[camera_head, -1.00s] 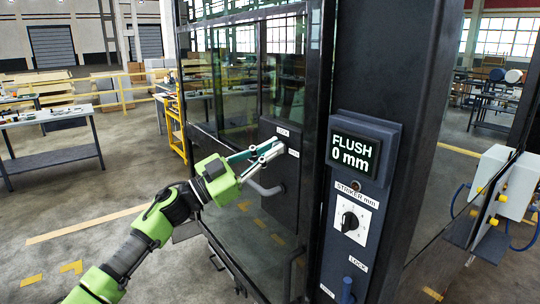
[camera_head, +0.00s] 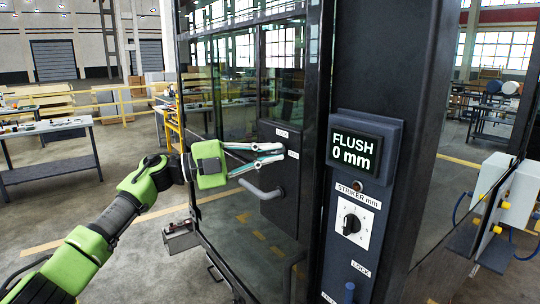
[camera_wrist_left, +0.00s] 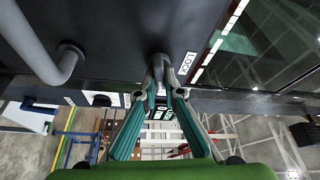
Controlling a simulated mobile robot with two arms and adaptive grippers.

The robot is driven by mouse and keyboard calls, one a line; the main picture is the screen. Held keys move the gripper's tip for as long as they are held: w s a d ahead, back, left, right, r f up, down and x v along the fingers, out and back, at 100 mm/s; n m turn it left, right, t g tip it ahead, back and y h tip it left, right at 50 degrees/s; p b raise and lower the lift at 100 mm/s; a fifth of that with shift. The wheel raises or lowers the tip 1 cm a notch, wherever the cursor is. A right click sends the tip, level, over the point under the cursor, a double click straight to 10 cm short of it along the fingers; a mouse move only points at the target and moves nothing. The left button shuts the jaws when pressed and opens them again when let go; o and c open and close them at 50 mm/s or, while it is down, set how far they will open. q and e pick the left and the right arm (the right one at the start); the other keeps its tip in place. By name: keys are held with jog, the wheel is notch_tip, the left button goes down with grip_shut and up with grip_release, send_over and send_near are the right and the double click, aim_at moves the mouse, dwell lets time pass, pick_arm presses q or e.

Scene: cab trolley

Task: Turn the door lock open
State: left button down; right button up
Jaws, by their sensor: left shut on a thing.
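In the left wrist view the gripper (camera_wrist_left: 161,80) is closed on the small grey lock knob (camera_wrist_left: 160,62), beside the LOCK label (camera_wrist_left: 187,63). The fingertips hide part of the knob, so its exact turn angle cannot be told. My right gripper is not in view.
A grey bent door handle (camera_head: 262,191) sticks out just below the gripper; it also shows in the left wrist view (camera_wrist_left: 40,50). Right of the door is a post with a FLUSH 0 mm display (camera_head: 354,148) and a striker dial (camera_head: 352,223). A workbench (camera_head: 50,160) stands far left.

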pick_arm(q)
jog(key=shift+m+g+y, duration=0.3)
jog(key=shift+m+y, duration=0.1)
jog(key=shift+m, duration=0.8)
jog(key=shift+f+m, duration=0.1)
jog(key=shift+m, duration=0.2)
jog(key=c, duration=2.2)
grip_release()
jog(key=shift+o, duration=0.2)
jog(key=v, duration=1.2)
